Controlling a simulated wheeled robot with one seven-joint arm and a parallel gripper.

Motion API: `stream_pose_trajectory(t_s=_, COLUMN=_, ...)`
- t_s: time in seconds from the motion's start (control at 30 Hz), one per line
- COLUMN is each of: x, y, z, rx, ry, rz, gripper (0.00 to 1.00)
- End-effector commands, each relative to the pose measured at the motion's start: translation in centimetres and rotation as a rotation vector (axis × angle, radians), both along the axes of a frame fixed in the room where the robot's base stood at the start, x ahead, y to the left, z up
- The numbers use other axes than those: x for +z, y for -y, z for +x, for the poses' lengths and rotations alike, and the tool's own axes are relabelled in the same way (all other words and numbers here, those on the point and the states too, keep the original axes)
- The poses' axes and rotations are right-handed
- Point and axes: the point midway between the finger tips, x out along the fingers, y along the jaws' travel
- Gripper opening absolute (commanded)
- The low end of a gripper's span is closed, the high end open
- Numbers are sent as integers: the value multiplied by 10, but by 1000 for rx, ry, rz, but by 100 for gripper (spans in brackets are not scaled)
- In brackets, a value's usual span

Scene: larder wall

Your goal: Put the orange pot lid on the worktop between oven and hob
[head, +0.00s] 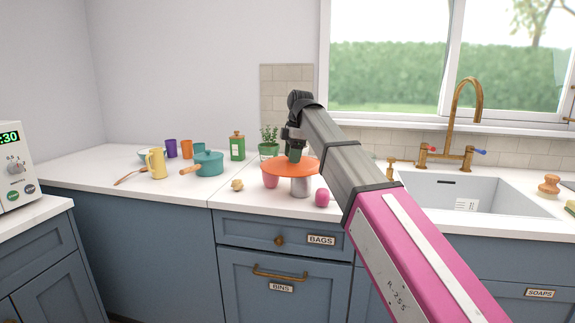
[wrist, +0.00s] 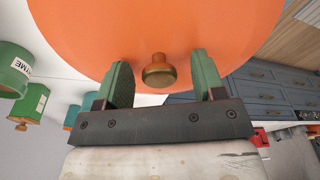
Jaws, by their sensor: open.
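The orange pot lid (head: 277,167) is a wide flat disc above the worktop, left of the sink. A pink cup (head: 270,181) and a grey cylinder (head: 300,187) stand under it; I cannot tell whether it rests on them. My gripper (head: 294,155) is over the middle of the lid, partly hidden by my arm. In the wrist view the lid (wrist: 230,28) fills the top, with its brass knob (wrist: 158,76) between the green fingers. Gaps show on both sides of the knob, so my gripper (wrist: 162,68) is open. I see no hob.
The worktop (head: 90,168) holds a teal pot (head: 208,163), a yellow jug (head: 157,163), a green tin (head: 237,147) and a plant (head: 269,140) at the back. A small pink item (head: 323,198) lies near the front edge. The sink (head: 465,195) is right. An appliance with a clock (head: 14,165) stands left.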

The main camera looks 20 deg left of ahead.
Motion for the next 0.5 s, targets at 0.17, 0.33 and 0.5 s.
stream_pose_trajectory(t_s=0.17, x=-1, y=0, z=0, rx=0, ry=1, rz=0, gripper=63)
stream_pose_trajectory(t_s=0.33, x=0, y=0, z=0, rx=0, ry=1, rz=0, gripper=17)
stream_pose_trajectory(t_s=0.5, x=0, y=0, z=0, rx=0, ry=1, rz=0, gripper=0)
